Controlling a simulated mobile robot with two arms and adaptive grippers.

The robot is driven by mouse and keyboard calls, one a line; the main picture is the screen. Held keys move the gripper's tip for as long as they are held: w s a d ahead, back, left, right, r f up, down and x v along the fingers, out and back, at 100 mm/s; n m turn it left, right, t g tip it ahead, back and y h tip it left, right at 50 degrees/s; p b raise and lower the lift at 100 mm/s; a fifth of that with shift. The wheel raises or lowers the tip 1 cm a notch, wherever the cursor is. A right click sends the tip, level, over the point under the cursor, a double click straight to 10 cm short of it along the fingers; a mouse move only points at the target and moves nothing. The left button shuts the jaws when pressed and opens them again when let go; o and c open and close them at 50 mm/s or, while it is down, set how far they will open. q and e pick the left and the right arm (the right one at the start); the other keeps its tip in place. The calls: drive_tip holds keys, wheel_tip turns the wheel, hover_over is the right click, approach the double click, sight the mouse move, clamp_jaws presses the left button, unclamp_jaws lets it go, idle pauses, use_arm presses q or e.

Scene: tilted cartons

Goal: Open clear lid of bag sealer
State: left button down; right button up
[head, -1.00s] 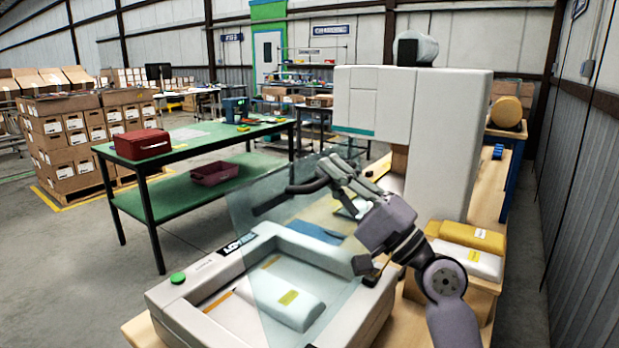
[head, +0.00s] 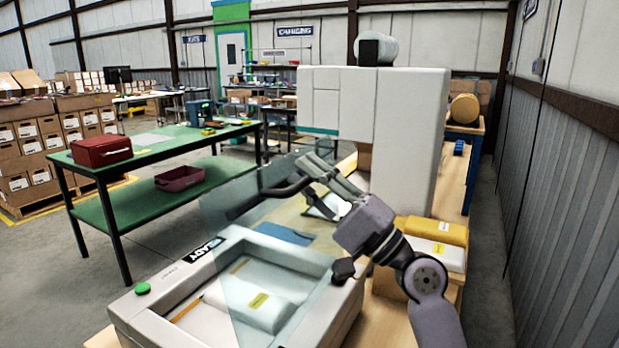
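The bag sealer (head: 148,310) is a pale box with a green button and a "READY" label at the bottom centre. Its clear lid (head: 222,215) stands raised at a steep tilt above the recessed bed. A pale packet with a yellow label (head: 283,315) lies in the bed, partly seen through the lid. My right gripper (head: 283,188) is at the lid's upper part, by a dark bar-like handle (head: 243,208). The fingers overlap the lid and bar, so whether they grip it is unclear. My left gripper is not in view.
A large white machine (head: 405,130) stands behind my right arm. Yellow and white packets (head: 433,231) lie to the right of the sealer. A green table (head: 165,140) with a red box (head: 101,151) is at the left, with open floor between. A corrugated wall runs along the right.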

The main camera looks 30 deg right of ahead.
drive_tip(key=shift+o, duration=0.3)
drive_tip(key=v, duration=1.2)
